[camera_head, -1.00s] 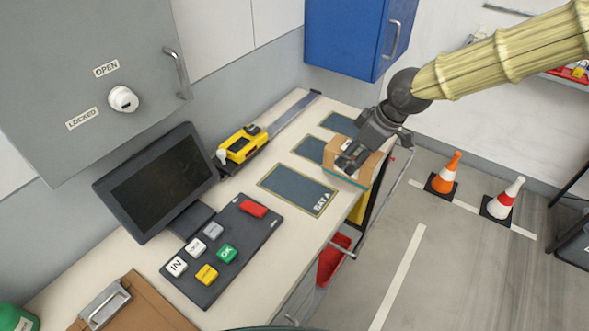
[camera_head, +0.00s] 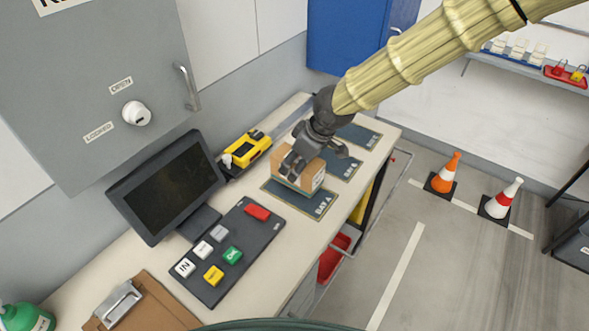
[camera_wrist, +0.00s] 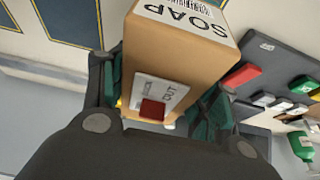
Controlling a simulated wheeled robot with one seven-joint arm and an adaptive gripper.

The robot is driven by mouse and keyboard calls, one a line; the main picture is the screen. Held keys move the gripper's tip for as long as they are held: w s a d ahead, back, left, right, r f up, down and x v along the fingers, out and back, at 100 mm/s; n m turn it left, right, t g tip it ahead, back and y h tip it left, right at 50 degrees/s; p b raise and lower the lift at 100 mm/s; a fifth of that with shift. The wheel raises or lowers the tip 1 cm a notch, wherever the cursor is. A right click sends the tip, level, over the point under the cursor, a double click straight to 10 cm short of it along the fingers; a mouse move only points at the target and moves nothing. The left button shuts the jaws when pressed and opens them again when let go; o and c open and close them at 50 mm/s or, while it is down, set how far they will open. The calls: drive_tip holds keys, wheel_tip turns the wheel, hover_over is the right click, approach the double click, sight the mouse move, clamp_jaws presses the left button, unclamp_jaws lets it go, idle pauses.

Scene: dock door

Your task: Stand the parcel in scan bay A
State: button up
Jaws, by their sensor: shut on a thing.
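The parcel (camera_head: 312,178) is a brown cardboard box with teal along its lower edge in the head view. In the wrist view the parcel (camera_wrist: 180,52) shows a SOAP label and a white tag with a red square. My gripper (camera_head: 297,165) is shut on the parcel, with its fingers (camera_wrist: 160,95) on either side. Scan bay A (camera_head: 318,208) is a dark blue mat with a yellow outline on the counter. The parcel is over the back part of bay A. I cannot tell whether it touches the mat.
Two more bay mats (camera_head: 345,165) lie beyond bay A. A dark button panel (camera_head: 215,285), a monitor (camera_head: 168,188) and a yellow device (camera_head: 248,148) stand to the left. A blue cabinet (camera_head: 345,38) hangs behind. Traffic cones (camera_head: 445,175) stand on the floor at right.

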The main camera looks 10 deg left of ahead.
drive_tip(key=shift+s+a, duration=0.15)
drive_tip(key=shift+a, duration=0.35)
drive_tip(key=shift+d+f+p, duration=0.1)
drive_tip(key=shift+f+p, duration=0.75)
drive_tip(key=shift+f, duration=0.9)
drive_tip(key=shift+f, duration=0.2)
drive_tip(key=o, duration=1.3)
drive_tip(key=shift+r, duration=0.15)
drive_tip(key=b+v, duration=0.2)
drive_tip(key=v, duration=1)
